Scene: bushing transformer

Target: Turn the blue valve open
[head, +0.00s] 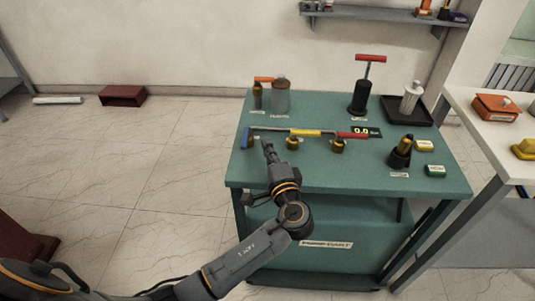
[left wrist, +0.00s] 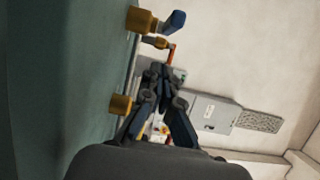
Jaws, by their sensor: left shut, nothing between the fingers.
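The blue valve handle (head: 246,139) is at the left end of a row of valves on the green pump cart (head: 238,170). It also shows at the top of the left wrist view (left wrist: 174,22), beside a brass valve body (left wrist: 141,20). My left gripper (head: 267,148) is shut and empty, just right of the blue handle in the head view. In the left wrist view its fingertips (left wrist: 161,72) are together below the blue handle, apart from it. My right gripper is in neither view.
A yellow handle (head: 305,133) and a red handle (head: 352,135) lie along the same row, right of my gripper. A hand pump (head: 358,97), a canister (head: 281,97) and a black-based brass part (head: 401,153) stand on the cart. The cart's left front is clear.

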